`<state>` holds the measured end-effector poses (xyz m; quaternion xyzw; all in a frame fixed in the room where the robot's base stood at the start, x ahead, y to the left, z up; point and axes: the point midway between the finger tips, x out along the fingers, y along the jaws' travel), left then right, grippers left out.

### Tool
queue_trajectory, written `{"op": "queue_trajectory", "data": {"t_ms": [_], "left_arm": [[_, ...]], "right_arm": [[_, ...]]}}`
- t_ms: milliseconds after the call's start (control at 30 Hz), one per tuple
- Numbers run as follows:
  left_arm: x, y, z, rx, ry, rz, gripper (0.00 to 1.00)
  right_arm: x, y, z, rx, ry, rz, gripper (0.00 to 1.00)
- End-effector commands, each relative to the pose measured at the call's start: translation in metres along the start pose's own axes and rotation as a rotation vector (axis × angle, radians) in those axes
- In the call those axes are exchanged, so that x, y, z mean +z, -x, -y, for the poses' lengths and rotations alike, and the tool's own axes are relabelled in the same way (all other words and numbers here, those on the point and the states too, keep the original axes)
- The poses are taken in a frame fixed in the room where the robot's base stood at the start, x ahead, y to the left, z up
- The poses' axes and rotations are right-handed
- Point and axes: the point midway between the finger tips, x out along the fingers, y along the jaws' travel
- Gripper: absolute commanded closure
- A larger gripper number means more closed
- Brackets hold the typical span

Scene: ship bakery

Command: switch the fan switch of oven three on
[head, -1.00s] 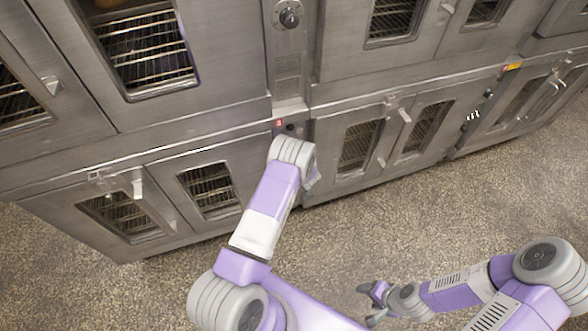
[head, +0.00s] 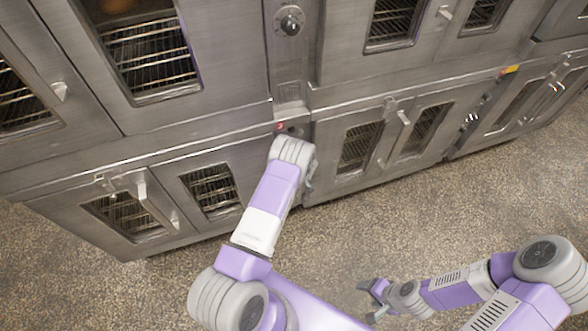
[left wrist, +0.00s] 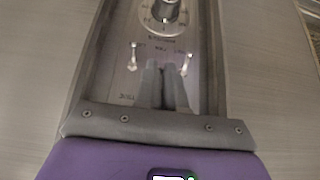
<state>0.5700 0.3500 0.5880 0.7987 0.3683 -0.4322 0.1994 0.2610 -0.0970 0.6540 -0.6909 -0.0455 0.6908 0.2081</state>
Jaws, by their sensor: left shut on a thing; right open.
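A red badge (head: 280,127), which read 3 a moment ago, marks the narrow control panel between the lower ovens. My left arm reaches down to this panel; its gripper is hidden behind the arm in the head view. In the left wrist view my left gripper (left wrist: 162,70) points at the panel (left wrist: 118,84), below a round knob (left wrist: 163,10). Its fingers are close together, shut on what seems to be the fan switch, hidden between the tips. A left toggle (left wrist: 132,57) and a right toggle (left wrist: 187,62) stand beside the fingers. My right gripper (head: 369,301) is open and empty above the floor.
Lower oven doors with handles flank the panel, on the left (head: 130,215) and on the right (head: 360,146). An upper panel with a dial (head: 290,22) is above. The speckled floor (head: 420,225) in front is clear.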

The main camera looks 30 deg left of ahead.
Motion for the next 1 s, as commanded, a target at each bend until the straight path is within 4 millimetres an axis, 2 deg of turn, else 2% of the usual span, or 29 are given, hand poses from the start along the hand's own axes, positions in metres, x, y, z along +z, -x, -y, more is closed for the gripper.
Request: {"op": "queue_trajectory", "data": {"t_ms": [100, 133, 300, 633, 1000], "left_arm": [[0.001, 0.000, -0.001, 0.002, 0.000, 0.002, 1.00], [0.001, 0.000, -0.001, 0.001, 0.000, 0.002, 0.89], [0.001, 0.000, 0.000, 0.001, 0.000, 0.001, 0.66], [0.000, 0.005, -0.001, 0.001, -0.001, 0.000, 0.66], [-0.001, 0.061, -0.001, 0.001, -0.001, 0.001, 0.66]], "right_arm": [[0.000, 0.000, 0.000, 0.000, 0.000, 0.000, 0.35], [0.000, 0.000, 0.000, 0.000, 0.000, 0.000, 0.35], [0.000, 0.000, 0.000, 0.000, 0.000, 0.000, 0.35], [0.000, 0.002, 0.001, 0.000, 0.000, 0.000, 0.35], [0.001, 0.018, 0.007, 0.000, 0.000, 0.000, 0.35]]}}
